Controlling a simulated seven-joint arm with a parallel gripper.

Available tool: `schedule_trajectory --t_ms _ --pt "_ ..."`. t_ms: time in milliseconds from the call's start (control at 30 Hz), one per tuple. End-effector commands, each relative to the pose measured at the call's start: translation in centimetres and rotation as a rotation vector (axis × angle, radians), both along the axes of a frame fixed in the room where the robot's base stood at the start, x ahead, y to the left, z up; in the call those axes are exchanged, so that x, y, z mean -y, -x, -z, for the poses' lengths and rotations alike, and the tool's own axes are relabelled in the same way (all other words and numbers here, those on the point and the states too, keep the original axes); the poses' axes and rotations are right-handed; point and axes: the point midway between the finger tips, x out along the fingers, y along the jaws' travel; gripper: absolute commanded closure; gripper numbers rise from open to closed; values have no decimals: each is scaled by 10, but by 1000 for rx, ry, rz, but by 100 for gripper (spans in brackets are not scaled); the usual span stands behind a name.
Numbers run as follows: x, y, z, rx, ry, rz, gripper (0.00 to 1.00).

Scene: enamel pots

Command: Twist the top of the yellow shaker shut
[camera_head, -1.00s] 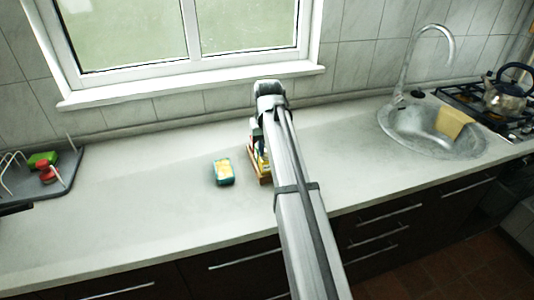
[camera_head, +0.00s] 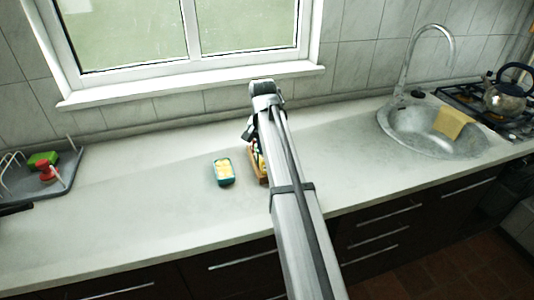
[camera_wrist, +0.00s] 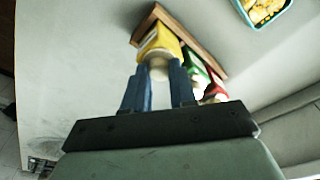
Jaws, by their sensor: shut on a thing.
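The yellow shaker (camera_wrist: 160,40) stands in a small wooden rack (camera_wrist: 150,20), seen from above in the wrist view. Its pale round top (camera_wrist: 158,72) lies between the blue fingers of my gripper (camera_wrist: 158,78). My gripper is shut on this top. The fingers and wrist hide part of the top, so I cannot tell whether a gap is left under it. In the head view my arm covers most of the rack (camera_head: 256,171) and the shakers.
A green shaker (camera_wrist: 192,66) and a red one (camera_wrist: 214,88) stand beside the yellow one in the rack. A teal dish with yellow contents (camera_head: 223,172) lies left of the rack.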

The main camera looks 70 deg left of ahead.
Motion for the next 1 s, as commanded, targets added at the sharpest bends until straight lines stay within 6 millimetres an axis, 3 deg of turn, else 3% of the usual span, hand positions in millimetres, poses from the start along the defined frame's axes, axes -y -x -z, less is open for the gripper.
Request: schedule_trajectory --t_ms 500,1000 --pt "0 0 0 0 0 497 89" --pt "0 0 0 0 1 586 89"
